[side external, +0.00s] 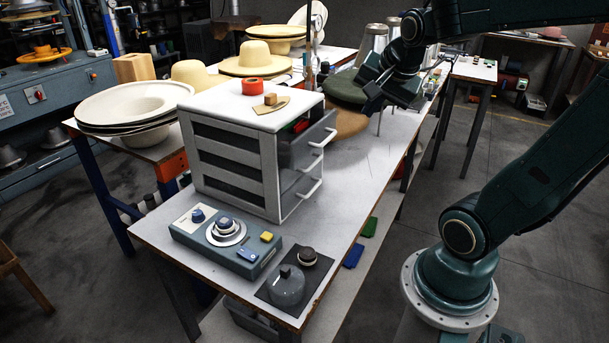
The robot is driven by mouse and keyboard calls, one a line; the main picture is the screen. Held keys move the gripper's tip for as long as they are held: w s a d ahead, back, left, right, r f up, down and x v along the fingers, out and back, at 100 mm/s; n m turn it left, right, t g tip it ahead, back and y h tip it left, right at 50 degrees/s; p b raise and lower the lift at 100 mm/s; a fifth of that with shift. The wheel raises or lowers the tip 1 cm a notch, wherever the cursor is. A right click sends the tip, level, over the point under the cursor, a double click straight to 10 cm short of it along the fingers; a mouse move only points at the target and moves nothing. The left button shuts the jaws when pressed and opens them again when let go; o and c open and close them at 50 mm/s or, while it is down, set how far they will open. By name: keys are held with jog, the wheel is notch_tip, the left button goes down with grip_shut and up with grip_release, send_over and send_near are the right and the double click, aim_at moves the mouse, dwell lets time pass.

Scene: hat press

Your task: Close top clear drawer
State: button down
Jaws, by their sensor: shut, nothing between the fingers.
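A white cabinet (230,150) with several stacked drawers stands on the white table. Its top clear drawer (318,132) is pulled out to the right, with a white bar handle on its front and something red inside. The lower drawers' handles (309,190) show below it, with their fronts close to the cabinet. My gripper (372,104) is shut and empty, to the right of and a little above the open drawer, apart from it. It is dark against the green hat behind, so its fingertips are hard to make out.
A red tape roll (256,87) and a wooden block (270,99) lie on the cabinet top. A green hat (346,88) and a brown hat (348,124) are behind the drawer. A blue control box (225,240) stands in front. The table right of the cabinet is clear.

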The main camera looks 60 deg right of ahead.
aim_at(318, 135)
jog(key=shift+f, duration=0.5)
jog(key=w+d+f, duration=0.3)
jog(key=w+f, duration=0.5)
jog(key=f, duration=0.1)
jog(key=shift+w+d, duration=0.15)
dwell(0.7)
jog(key=shift+w, duration=2.3)
jog(key=shift+s, duration=0.1)
